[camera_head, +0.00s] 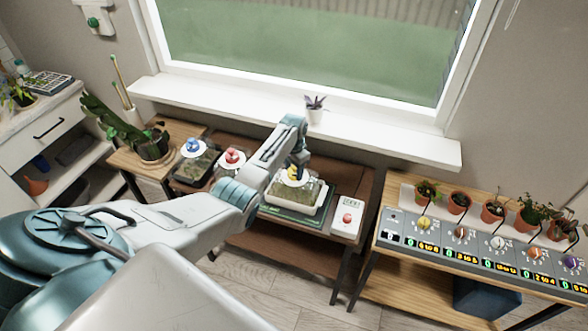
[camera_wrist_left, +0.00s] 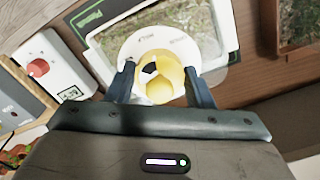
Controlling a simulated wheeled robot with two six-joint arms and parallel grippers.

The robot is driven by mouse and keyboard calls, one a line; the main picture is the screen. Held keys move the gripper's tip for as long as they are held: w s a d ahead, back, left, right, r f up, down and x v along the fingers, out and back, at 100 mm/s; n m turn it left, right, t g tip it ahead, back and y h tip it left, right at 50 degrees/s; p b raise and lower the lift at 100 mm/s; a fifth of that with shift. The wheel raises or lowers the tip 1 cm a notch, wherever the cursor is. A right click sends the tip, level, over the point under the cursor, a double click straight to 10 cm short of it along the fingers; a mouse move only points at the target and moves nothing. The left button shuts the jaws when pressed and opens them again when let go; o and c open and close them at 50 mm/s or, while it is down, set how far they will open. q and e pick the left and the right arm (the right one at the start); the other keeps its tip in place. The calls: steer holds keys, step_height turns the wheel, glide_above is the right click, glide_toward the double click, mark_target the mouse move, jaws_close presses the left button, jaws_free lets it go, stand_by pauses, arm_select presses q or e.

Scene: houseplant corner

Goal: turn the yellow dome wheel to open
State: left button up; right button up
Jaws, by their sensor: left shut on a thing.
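The yellow dome wheel (camera_head: 292,174) sits on a round white dial plate (camera_wrist_left: 136,50) on top of a clear-covered planted tray (camera_head: 272,205). In the left wrist view the yellow wheel (camera_wrist_left: 158,66) lies between the two dark fingers, with a black mark on it. My left gripper (camera_head: 298,166) reaches down onto it from above and is shut on it. The fingers (camera_wrist_left: 161,84) stand on either side of the wheel and hide part of its edges in the head view. My right gripper is not in view.
A blue-knob tray (camera_head: 193,146) and a red-knob tray (camera_head: 232,156) stand to the left. A control panel (camera_head: 480,250) with several knobs and potted plants stands farther right. The windowsill (camera_head: 400,138) is behind.

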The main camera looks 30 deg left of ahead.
arm_select(q)
steer(key=m, duration=0.3)
steer(key=shift+a+m, duration=0.1)
steer(key=shift+m, duration=0.2)
steer(key=shift+w+m, duration=0.1)
steer(key=shift+m, duration=1.7)
steer(key=o, duration=1)
steer(key=shift+r, duration=0.15)
step_height(320, 180, up, 11)
steer(key=shift+f+b, duration=0.2)
steer(key=shift+b, duration=0.95)
